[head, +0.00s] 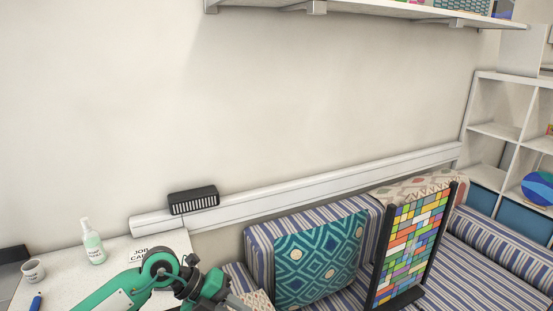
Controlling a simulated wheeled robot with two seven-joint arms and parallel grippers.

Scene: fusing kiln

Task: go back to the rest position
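My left arm, green with dark joints, comes in at the bottom of the head view and reaches over the white table. Its wrist end and a grey part of my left gripper (236,302) show at the bottom edge, in front of the striped bench. The fingers are cut off or too unclear to tell whether they are open or shut. I see nothing held. My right arm and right gripper are not in view.
On the white table (60,280) stand a pump bottle (93,243), a cup (33,271) and a job card (143,254). A striped bench (340,296) holds a patterned teal cushion (318,258) and a dark-framed coloured glass panel (411,246). Shelves (497,131) stand at right.

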